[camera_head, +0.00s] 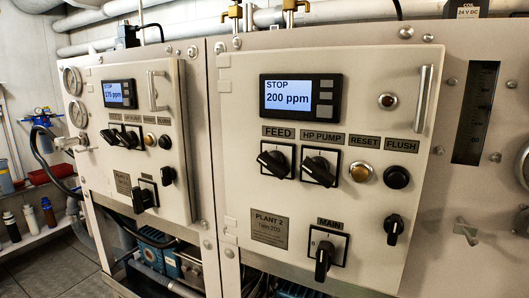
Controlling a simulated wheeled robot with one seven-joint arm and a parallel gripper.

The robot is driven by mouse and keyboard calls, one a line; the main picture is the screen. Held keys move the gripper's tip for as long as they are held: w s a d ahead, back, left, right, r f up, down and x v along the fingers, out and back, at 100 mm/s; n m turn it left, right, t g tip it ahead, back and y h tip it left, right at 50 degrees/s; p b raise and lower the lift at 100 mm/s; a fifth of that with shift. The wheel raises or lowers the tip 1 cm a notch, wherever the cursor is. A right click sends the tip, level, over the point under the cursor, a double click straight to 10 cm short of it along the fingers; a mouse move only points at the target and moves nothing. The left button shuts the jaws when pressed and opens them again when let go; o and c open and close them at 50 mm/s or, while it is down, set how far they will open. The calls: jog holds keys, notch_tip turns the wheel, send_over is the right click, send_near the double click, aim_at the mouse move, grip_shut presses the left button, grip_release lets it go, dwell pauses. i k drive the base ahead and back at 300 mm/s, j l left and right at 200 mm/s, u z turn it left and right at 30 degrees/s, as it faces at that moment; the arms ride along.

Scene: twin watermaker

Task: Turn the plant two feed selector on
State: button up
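The plant two feed selector (273,163) is a black rotary knob under the FEED label (279,132) on the right-hand panel. Its handle lies tilted, running from upper left to lower right. The similar HP PUMP selector (319,169) is right beside it, tilted much the same way. The PLANT 2 plate (269,229) is below them. The plant two display (287,97) reads STOP and 200 ppm. My gripper is not in the picture.
The RESET button (361,173), black FLUSH button (397,176), a black knob below it (394,229) and the MAIN switch (325,257) surround the selectors. A vertical metal handle (422,98) stands out at the panel's right. The left panel (187,180) has similar controls.

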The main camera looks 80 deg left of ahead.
aim_at(274, 161)
jog(key=u, duration=2.2)
